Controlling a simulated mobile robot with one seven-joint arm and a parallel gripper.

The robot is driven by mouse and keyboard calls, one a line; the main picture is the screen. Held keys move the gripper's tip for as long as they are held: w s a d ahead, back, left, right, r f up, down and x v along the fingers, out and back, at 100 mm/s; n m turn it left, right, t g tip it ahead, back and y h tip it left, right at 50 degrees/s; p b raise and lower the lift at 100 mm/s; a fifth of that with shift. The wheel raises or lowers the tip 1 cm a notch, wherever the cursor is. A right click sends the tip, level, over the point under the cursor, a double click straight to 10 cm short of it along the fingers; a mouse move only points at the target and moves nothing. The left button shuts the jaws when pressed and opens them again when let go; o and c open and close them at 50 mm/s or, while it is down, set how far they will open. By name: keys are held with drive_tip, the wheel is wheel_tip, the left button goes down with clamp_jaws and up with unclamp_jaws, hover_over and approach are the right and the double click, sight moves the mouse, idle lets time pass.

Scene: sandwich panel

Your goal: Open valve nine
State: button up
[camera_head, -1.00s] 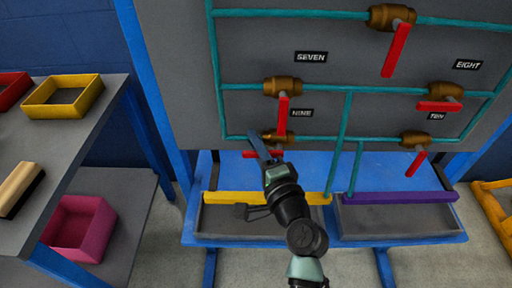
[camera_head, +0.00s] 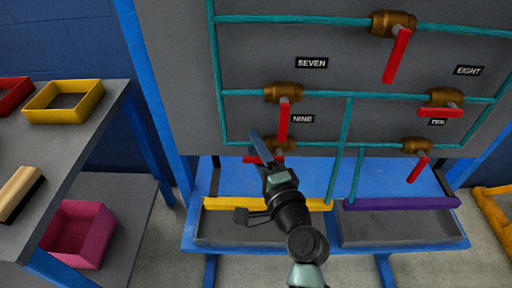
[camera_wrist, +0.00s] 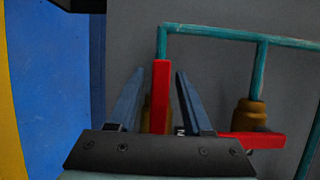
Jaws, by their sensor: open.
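Valve nine is the brass valve (camera_head: 284,144) low on the left of the panel, below the NINE label (camera_head: 302,119). Its red handle (camera_head: 251,159) points left along the pipe and is partly hidden by my gripper in the head view. In the wrist view this handle (camera_wrist: 160,115) stands upright between my fingers, with its brass body mostly hidden behind. My gripper (camera_wrist: 160,76) is open, one finger on each side of the handle, with a visible gap on the right side. The head view shows my gripper (camera_head: 258,148) at the handle.
Valve seven's red handle (camera_head: 283,120) hangs down just above; it also shows in the wrist view (camera_wrist: 255,140), close to my right finger. Valve ten (camera_head: 416,145) is farther right. Trays with a yellow edge (camera_head: 225,203) and a purple edge (camera_head: 400,202) lie below the panel.

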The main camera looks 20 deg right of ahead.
drive_tip(key=s+d, duration=0.1)
drive_tip(key=s, duration=1.2)
drive_tip(key=shift+d+b, duration=0.2)
drive_tip(key=shift+b, duration=0.1)
drive_tip(key=shift+w, duration=0.15)
